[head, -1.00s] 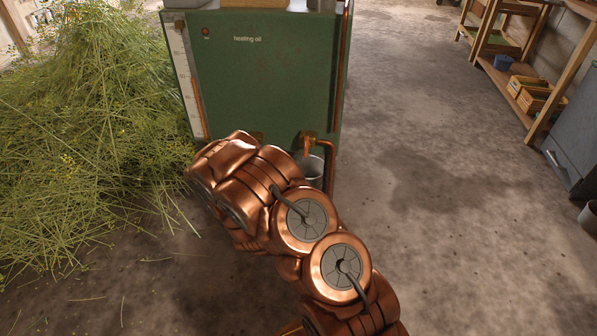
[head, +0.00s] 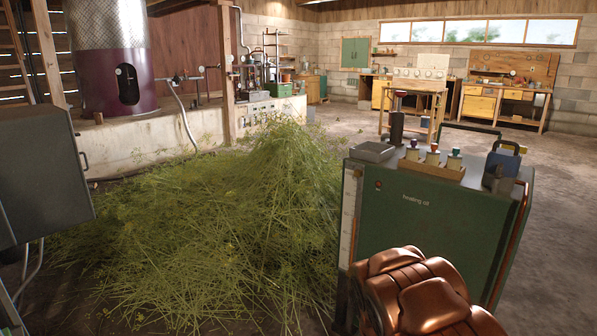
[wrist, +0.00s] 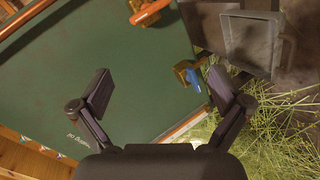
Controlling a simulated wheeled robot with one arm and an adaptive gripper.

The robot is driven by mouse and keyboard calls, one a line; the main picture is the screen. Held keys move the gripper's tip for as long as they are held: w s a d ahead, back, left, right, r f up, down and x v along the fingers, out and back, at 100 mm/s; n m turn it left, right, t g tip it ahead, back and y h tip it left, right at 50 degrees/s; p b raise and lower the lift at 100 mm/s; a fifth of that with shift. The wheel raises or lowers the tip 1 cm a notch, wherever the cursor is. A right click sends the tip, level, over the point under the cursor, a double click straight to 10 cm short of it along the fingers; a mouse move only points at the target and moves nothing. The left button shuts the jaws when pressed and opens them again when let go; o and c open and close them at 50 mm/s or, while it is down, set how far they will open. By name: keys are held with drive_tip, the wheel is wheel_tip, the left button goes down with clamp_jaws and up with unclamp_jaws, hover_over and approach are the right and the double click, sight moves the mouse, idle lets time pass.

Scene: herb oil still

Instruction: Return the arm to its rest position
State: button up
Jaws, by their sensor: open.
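My gripper (wrist: 160,92) is open in the wrist view, with its two dark fingers spread and nothing between them. It faces the green heating oil tank (wrist: 125,65), whose lettering shows rotated at the lower left. A brass valve with a blue handle (wrist: 193,80) shows just beyond the right finger. In the head view my copper arm is at the lower right, in front of the green tank (head: 410,235). The gripper itself is hidden in that view.
A large heap of cut herbs (head: 200,225) lies left of the tank. Small bottles (head: 432,155) and a blue can (head: 503,163) stand on the tank top. A grey metal container (wrist: 250,42) is close to the right finger. Open floor (head: 565,210) lies right of the tank.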

drive_tip(key=s+a+r+m+g+y+p, duration=0.2)
drive_tip(key=s+a+r+g+y+p, duration=0.15)
drive_tip(key=s+a+r+p, duration=0.6)
drive_tip(key=s+a+r+m+g+y+p, duration=0.25)
drive_tip(key=a+r+y+p, duration=0.35)
drive_tip(key=r, duration=0.9)
drive_tip(key=s+a+r+g+p, duration=0.1)
drive_tip(key=s+r+g+p, duration=0.4)
drive_tip(key=s+r+p, duration=0.8)
drive_tip(key=s+r+h, duration=0.1)
drive_tip(key=s+r, duration=0.9)
drive_tip(key=s, duration=0.4)
drive_tip(key=shift+s+a+r+m+g, duration=0.2)
drive_tip(key=shift+s+a+m+g, duration=0.05)
drive_tip(key=shift+s+m+g, duration=0.1)
drive_tip(key=shift+c, duration=0.3)
